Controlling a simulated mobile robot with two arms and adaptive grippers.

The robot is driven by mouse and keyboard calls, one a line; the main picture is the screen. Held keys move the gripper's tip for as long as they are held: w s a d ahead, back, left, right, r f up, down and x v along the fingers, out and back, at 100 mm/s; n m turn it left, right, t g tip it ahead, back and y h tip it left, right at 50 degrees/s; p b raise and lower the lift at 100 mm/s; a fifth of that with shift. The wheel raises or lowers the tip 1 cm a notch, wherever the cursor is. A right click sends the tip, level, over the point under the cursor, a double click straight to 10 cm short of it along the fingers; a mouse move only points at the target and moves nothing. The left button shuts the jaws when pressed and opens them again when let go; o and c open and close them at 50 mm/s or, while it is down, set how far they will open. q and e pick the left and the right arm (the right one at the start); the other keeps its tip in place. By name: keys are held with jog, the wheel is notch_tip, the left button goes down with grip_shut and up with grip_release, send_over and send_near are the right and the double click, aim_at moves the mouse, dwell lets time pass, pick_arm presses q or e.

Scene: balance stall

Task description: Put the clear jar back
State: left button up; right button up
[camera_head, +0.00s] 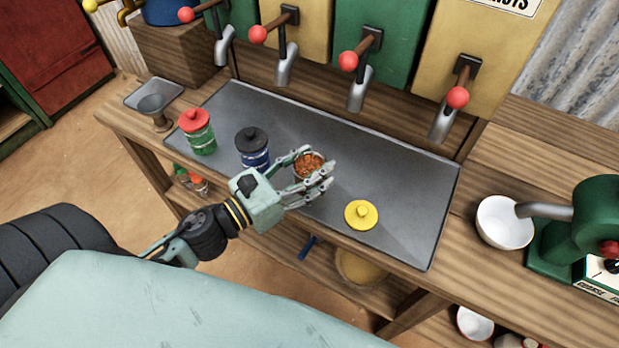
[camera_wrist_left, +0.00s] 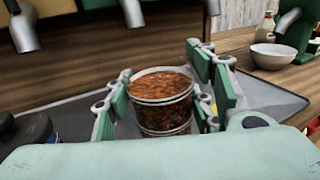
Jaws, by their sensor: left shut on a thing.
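The clear jar (camera_head: 308,164) has no lid on and is filled with reddish-brown pieces. It stands upright at the front part of the grey metal mat (camera_head: 408,190). In the left wrist view the jar (camera_wrist_left: 163,100) sits between the finger pads. My left gripper (camera_head: 309,179) is shut on it; the fingers hide part of its sides. I cannot tell whether the jar's base touches the mat. A yellow lid (camera_head: 361,214) with a knob lies on the mat, right of the jar. My right gripper is not in view.
A jar with a black lid (camera_head: 252,147) and a green jar with a red lid (camera_head: 197,132) stand left on the mat. Dispenser spouts (camera_head: 357,88) with red knobs hang behind. A white bowl (camera_head: 504,222) is at a green machine (camera_head: 580,235) on the right. The mat's right part is clear.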

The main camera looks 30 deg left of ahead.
pick_arm(q)
jog(key=shift+f, duration=1.9)
jog(key=shift+f+b, duration=0.2)
jog(key=shift+b, duration=0.2)
jog(key=o, duration=1.6)
jog(key=shift+o, duration=0.2)
jog(key=shift+r+p, duration=0.25)
jog(key=shift+p, duration=0.05)
jog(key=b+v, duration=0.3)
jog(key=v, duration=0.9)
